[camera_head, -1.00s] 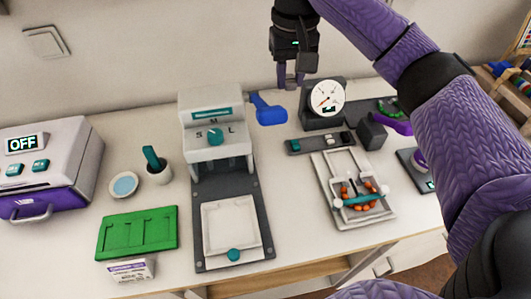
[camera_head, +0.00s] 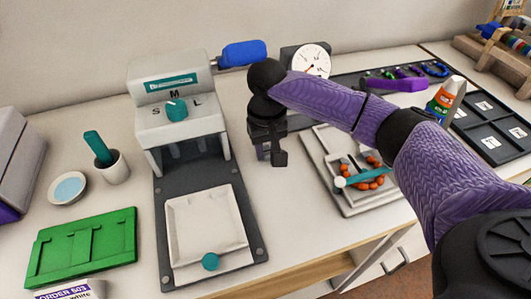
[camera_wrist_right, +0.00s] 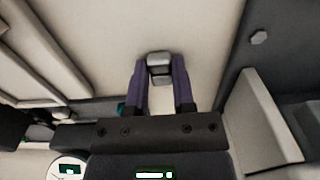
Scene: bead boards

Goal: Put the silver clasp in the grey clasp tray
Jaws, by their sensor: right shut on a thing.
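My right gripper (camera_head: 271,158) hangs above the table, between the grey press and the bead board. In the right wrist view its two purple fingers (camera_wrist_right: 160,85) are shut on a small silver-grey block, which I take for the silver clasp (camera_wrist_right: 159,66). The head view does not show the clasp clearly. I cannot identify the grey clasp tray for sure. A dark strip with small pieces, seen behind the bead board earlier, is now mostly hidden by my right arm. My left gripper is not in view.
The press (camera_head: 176,112) with its white plate (camera_head: 207,232) stands left of the gripper. The bead board (camera_head: 335,195) with orange beads lies right. A green board (camera_head: 82,246) lies left.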

